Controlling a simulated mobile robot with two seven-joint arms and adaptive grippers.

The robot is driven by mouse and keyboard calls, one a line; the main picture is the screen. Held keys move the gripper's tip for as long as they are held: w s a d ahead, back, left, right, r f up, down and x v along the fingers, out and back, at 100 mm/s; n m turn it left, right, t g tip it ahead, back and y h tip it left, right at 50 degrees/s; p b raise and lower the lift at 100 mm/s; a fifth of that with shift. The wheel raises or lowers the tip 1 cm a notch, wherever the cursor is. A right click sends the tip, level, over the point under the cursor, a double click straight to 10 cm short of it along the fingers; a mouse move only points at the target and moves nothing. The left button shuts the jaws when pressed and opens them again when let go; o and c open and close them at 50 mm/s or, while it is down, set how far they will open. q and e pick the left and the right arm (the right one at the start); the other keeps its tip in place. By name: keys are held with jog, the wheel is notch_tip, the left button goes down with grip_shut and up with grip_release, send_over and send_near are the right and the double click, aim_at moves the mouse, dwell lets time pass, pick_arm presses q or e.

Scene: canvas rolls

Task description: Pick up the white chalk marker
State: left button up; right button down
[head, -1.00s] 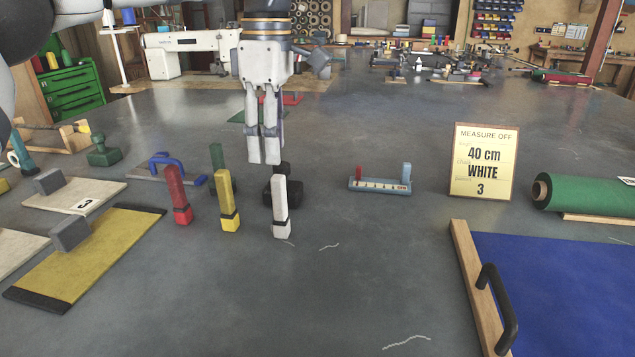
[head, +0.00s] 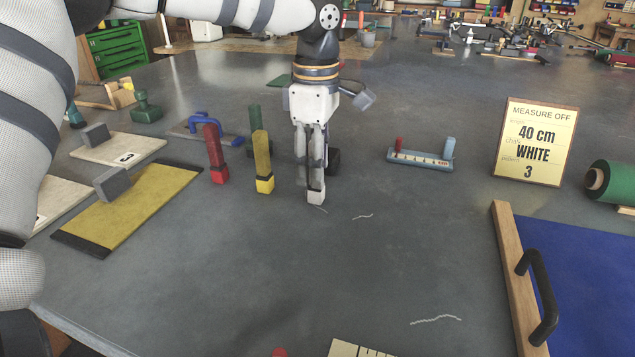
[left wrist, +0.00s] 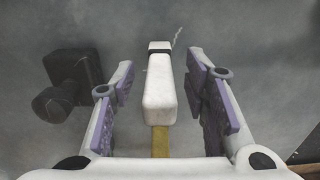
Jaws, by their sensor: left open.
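The white chalk marker (head: 316,196) stands upright on the grey table, with a dark band near its base. My left gripper (head: 313,165) is over it, pointing down, and its fingers hide much of the marker in the head view. In the left wrist view the marker (left wrist: 159,88) lies between the two purple-padded fingers of my open gripper (left wrist: 164,95), with a gap on each side. A red marker (head: 215,155) and a yellow marker (head: 263,163) stand to its left. My right gripper is not in view.
A black object (head: 333,160) stands close behind the gripper; it also shows in the left wrist view (left wrist: 72,82). A sign (head: 535,143) reads 40 cm, WHITE, 3. A small blue gauge (head: 420,160) lies to the right. The table in front is mostly clear.

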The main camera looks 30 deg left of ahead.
pick_arm(q)
grip_shut()
jog(key=shift+r, duration=0.1)
notch_tip(320, 180, up, 3)
jog(key=shift+f, duration=0.1)
jog(key=s+d+r, duration=0.5)
jog(key=s+r, duration=0.5)
jog(key=s, duration=0.3)
jog(key=shift+d+p, duration=0.15)
jog(key=shift+p, duration=0.2)
